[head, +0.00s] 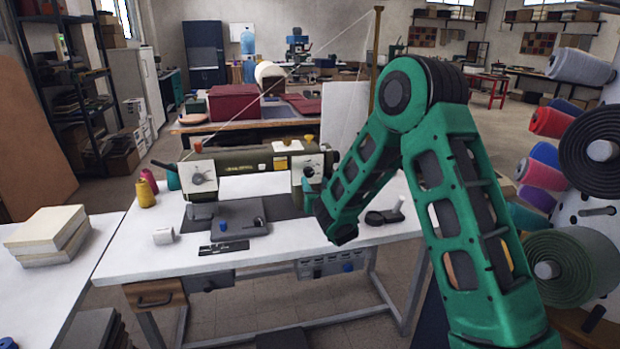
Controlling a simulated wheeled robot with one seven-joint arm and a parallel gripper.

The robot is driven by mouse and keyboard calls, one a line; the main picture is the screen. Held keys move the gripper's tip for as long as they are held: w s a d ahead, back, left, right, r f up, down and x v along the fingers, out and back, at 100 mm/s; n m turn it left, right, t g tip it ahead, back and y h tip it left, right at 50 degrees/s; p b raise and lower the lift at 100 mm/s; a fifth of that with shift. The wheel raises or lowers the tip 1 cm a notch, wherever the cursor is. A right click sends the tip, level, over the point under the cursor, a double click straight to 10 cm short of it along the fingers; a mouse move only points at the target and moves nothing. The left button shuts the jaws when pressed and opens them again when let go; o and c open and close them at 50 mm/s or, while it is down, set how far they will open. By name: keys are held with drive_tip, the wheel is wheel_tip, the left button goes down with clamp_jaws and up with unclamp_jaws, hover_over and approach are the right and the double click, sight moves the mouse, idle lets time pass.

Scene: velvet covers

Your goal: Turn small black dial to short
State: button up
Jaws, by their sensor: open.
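An olive-green sewing machine (240,160) stands on a white table (150,265). A small round dial (309,171) shows on the pale panel at its right end. A larger dark round part (197,178) shows on the panel at its left end. The markings are too small to read, and I cannot tell which setting either points to. My green arm reaches down from the right. My gripper (311,190) is just in front of the machine's right end, close below the small dial. It is open, but its fingertips are small and partly hidden, and I cannot tell whether they touch anything.
A dark round object (380,217) lies right of the machine. Yellow and red thread cones (146,193) stand at left. Thread rolls (570,265) rise at right.

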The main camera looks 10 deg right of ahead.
sight(310, 174)
drive_tip(key=w, duration=0.6)
drive_tip(key=shift+w, duration=0.4)
drive_tip(key=c, duration=1.1)
